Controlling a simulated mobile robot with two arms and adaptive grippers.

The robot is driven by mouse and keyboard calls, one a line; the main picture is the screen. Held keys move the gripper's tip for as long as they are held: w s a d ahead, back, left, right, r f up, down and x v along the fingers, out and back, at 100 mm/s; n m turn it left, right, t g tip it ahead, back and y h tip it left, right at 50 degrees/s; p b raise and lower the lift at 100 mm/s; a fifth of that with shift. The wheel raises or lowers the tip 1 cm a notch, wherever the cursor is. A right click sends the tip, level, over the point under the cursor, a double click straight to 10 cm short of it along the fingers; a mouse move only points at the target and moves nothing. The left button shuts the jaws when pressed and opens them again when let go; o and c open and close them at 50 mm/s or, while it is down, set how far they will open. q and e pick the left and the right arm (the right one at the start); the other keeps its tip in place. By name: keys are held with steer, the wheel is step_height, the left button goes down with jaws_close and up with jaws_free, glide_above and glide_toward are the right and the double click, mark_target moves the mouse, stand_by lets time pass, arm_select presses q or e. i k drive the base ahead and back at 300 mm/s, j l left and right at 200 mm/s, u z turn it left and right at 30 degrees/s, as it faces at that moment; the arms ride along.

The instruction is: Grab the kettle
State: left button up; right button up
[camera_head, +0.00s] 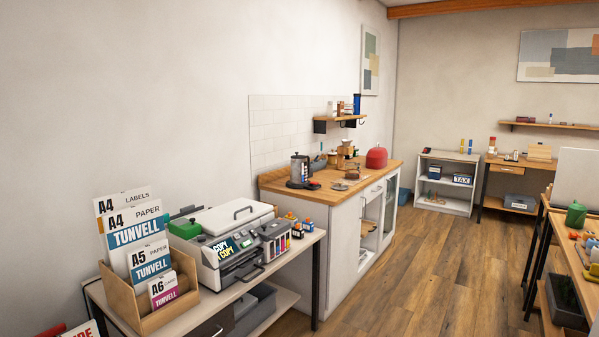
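What looks like the kettle (299,169) stands upright at the near left end of a wooden countertop (335,188), in front of white wall tiles. It has a grey metal body and a dark part at its right side. It is far off and small in the view, so its handle and spout are hard to make out. Neither of my grippers is in view.
A near table (190,325) holds a printer (228,235) and a paper rack (150,310), left of the counter's white cabinet (335,235). A red rounded container (376,158) sits farther along the counter. Open wooden floor (420,275) lies to the cabinet's right, before a cluttered table (575,240).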

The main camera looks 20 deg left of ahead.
mark_target(301, 168)
steer(key=i, duration=2.05)
steer(key=i+l, duration=0.15)
steer(key=i, duration=1.95)
steer(key=j+u, duration=0.05)
steer(key=j, duration=0.05)
